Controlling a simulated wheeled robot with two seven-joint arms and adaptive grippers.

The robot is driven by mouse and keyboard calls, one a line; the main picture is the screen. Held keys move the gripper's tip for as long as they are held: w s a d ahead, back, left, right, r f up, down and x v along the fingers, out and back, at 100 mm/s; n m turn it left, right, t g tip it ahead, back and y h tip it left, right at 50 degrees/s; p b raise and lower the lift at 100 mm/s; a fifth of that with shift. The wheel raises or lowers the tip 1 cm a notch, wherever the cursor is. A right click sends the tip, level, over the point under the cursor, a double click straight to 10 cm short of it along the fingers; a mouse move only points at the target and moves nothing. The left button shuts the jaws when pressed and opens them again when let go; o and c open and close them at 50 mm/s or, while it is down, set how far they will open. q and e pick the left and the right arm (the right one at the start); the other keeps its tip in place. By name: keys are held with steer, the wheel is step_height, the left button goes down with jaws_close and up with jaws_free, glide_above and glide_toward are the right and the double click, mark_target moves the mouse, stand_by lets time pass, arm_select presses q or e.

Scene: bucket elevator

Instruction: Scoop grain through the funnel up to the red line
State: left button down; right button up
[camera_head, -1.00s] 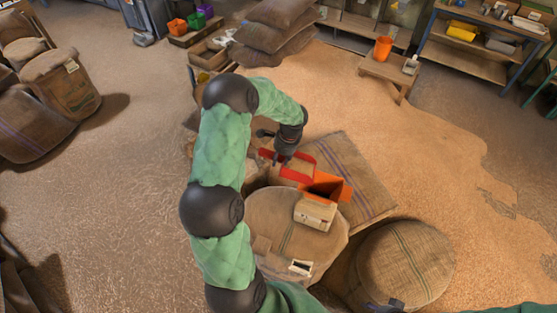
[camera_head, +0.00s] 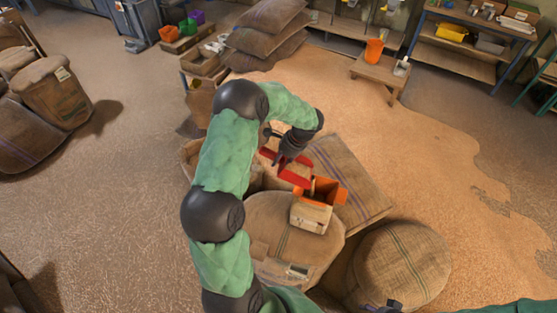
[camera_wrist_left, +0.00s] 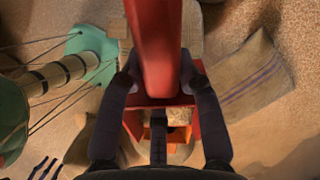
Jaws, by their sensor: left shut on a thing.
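My left gripper (camera_head: 286,157) is shut on the handle of a red scoop (camera_head: 297,171). In the left wrist view the red handle (camera_wrist_left: 155,45) runs between the fingers. Tan grain shows in the scoop. The scoop's front end is at the rim of an orange funnel (camera_head: 333,193), partly over it. In the left wrist view the orange funnel (camera_wrist_left: 157,133) shows just beyond the scoop. The funnel sits by a tan box-like part (camera_head: 311,217). The red line cannot be made out. A dark piece, seemingly my right gripper (camera_head: 384,307), is cut off at the bottom edge.
A round sack (camera_head: 290,240) stands in front of the funnel and another (camera_head: 402,265) to its right. A flat sack (camera_head: 347,170) lies behind. Spilled grain (camera_head: 420,160) covers the floor. A small bench (camera_head: 380,72) carries an orange cup (camera_head: 374,50).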

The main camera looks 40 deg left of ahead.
arm_select(q)
steer(key=shift+w+d+r+g+y+p, duration=0.15)
steer(key=shift+w+d+r+g+y, duration=0.15)
steer(key=shift+d+r+y, duration=0.15)
steer(key=shift+w+d+r+g+y+p, duration=0.15)
steer(key=shift+w+d+r+g+y, duration=0.15)
steer(key=shift+r, duration=0.2)
steer(key=shift+w+d+r+g+y, duration=0.45)
steer(key=shift+d+r+y, duration=0.2)
steer(key=shift+d+y, duration=0.15)
steer(key=shift+w+d+r+g+y+b, duration=0.35)
steer(key=shift+w+d+r+g+y, duration=0.15)
steer(key=shift+d+y, duration=0.2)
steer(key=shift+w+d+r+g+y+b, duration=0.35)
steer(key=shift+w+d+r+y, duration=0.15)
steer(key=shift+d+y, duration=0.2)
steer(key=shift+d, duration=0.1)
stand_by(0.7)
